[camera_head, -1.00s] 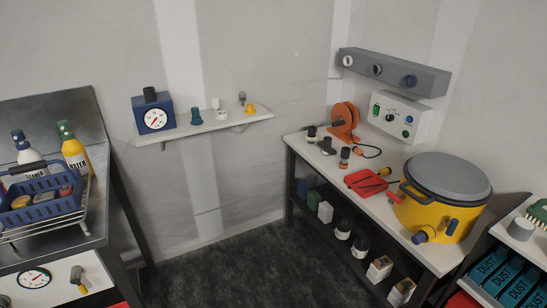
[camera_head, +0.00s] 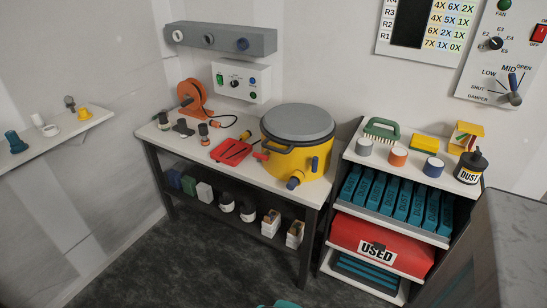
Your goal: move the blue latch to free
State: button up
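A yellow drum (camera_head: 284,160) with a grey lid (camera_head: 299,121) stands on the white bench. A small upright blue piece (camera_head: 315,164) on its front right side looks like the blue latch. A blue-ended spout or knob (camera_head: 294,181) sticks out low on the drum's front. A red piece (camera_head: 262,156) sits on its left side. I cannot read a "free" mark or tell the latch's setting. My gripper is not in view.
A red tray (camera_head: 231,152) lies left of the drum. An orange reel (camera_head: 194,99) stands behind it. A shelf unit (camera_head: 352,151) with teal packs and a red USED bin (camera_head: 378,244) stands right. Dark floor (camera_head: 150,250) is clear in front. A teal edge at the bottom is unclear.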

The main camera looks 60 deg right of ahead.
aim_at(313, 162)
jog(key=u, duration=0.75)
jog(key=k, duration=0.15)
jog(key=z, duration=2.7)
jog(key=k, duration=0.95)
jog(key=u, duration=0.2)
jog(key=i, duration=0.7)
